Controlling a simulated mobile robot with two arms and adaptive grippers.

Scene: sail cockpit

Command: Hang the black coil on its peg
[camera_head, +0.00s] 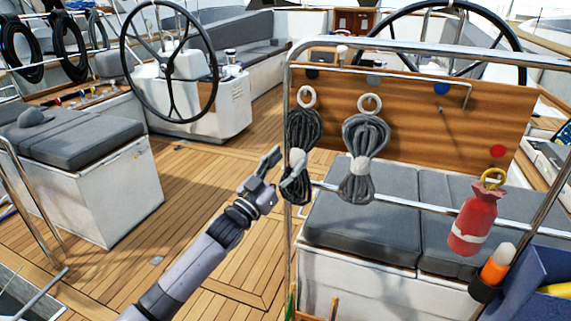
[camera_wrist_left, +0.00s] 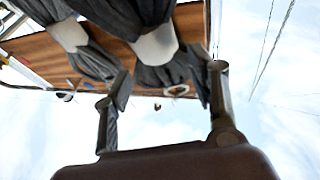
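The black coil (camera_head: 304,133), with a pale band and a white ring (camera_head: 306,97) at its top, hangs upright before the wooden panel's left end. A dark disc (camera_head: 312,73) is on the panel above it. I cannot tell whether the ring is on a peg. My left gripper (camera_head: 282,168) is open at the coil's lower left; one finger overlaps the coil. In the left wrist view, a dark coil with a pale band (camera_wrist_left: 158,46) fills much of the space between the spread fingers (camera_wrist_left: 168,82); contact is unclear. My right gripper is not in view.
A grey coil (camera_head: 365,155) hangs close to the right. A steel rail frame (camera_head: 289,110) stands beside the black coil. Grey cushions (camera_head: 360,222) lie below. Open wooden deck (camera_head: 190,185) is left.

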